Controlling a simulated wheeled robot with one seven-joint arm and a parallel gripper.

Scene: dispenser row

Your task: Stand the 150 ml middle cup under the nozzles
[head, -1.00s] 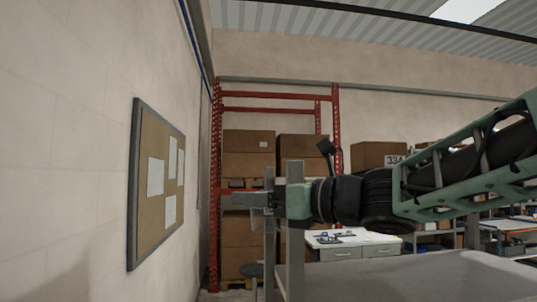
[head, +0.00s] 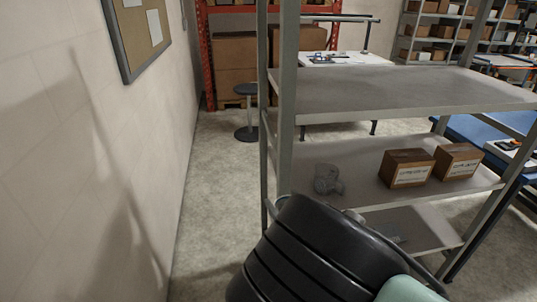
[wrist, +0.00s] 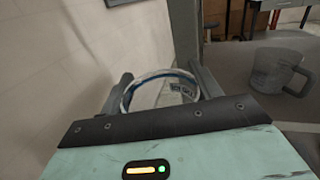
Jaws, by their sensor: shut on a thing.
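In the wrist view my gripper (wrist: 165,88) is shut on a clear cup (wrist: 150,98) with a blue line around its rim. The cup sits between the two fingers, and I look down into its mouth. A small label shows on its wall, too small to read surely. A second clear vessel, a mug with a handle (wrist: 275,72), stands apart to the right on a grey shelf. It also shows in the head view (head: 327,180). My gripper and the held cup are hidden in the head view. No nozzles show in either view now.
The grey shelf rack (head: 380,90) has upright posts and several levels. Two brown boxes, one (head: 406,168) beside the other (head: 457,161), stand right of the mug. A pale wall with a pinboard (head: 140,35) is at the left. A stool (head: 246,110) stands on open floor.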

